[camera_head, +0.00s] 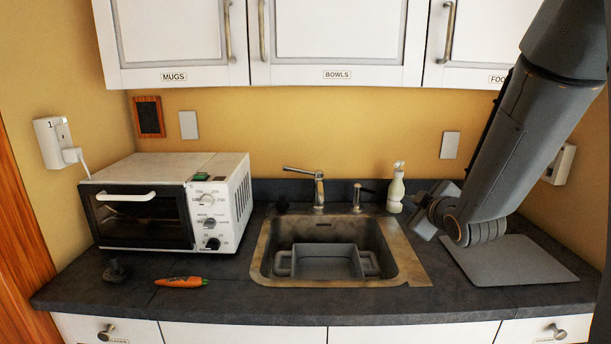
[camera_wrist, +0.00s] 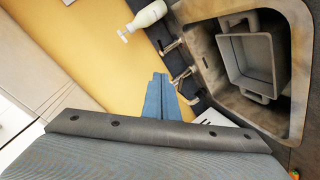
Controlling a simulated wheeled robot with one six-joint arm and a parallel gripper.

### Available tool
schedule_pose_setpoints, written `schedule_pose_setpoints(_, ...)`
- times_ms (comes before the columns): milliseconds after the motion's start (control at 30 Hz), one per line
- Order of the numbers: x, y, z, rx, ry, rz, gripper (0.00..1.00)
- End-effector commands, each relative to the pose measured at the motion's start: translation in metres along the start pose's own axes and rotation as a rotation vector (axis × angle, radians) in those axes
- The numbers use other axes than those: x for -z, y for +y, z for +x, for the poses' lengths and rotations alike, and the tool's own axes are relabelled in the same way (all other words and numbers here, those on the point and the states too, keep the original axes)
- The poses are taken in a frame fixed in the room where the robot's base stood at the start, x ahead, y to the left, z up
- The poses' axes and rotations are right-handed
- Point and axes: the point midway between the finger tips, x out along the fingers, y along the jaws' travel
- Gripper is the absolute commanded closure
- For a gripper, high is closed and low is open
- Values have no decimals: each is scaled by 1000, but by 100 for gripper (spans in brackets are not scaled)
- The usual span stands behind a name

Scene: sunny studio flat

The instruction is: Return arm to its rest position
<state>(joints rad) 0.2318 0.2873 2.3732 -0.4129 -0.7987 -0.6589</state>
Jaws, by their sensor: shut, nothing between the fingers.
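My arm comes down from the upper right in the head view, bent at a joint above the right of the counter. My gripper (camera_head: 424,222) is beside the sink's right edge, partly hidden by my own wrist links. In the wrist view my gripper (camera_wrist: 160,84) has its fingers together, shut and empty. The wrist view is tilted and shows the sink (camera_wrist: 288,110) at the right. No object is in my grasp.
The sink (camera_head: 408,262) holds a grey tub (camera_head: 330,266). A soap bottle (camera_head: 396,188) stands behind my gripper, near the faucet (camera_head: 318,188). A grey mat (camera_head: 515,265) lies at right. A toaster oven (camera_head: 170,170) and a carrot (camera_head: 180,282) are at left. Cabinets (camera_head: 335,30) hang above.

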Motion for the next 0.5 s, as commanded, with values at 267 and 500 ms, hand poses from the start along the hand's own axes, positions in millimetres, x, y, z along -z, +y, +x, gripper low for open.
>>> schedule_pose_setpoints(267,-22,-45,-26,123,-219,211,100)
schedule_pose_setpoints(500,-46,-119,-94,269,-568,531,100)
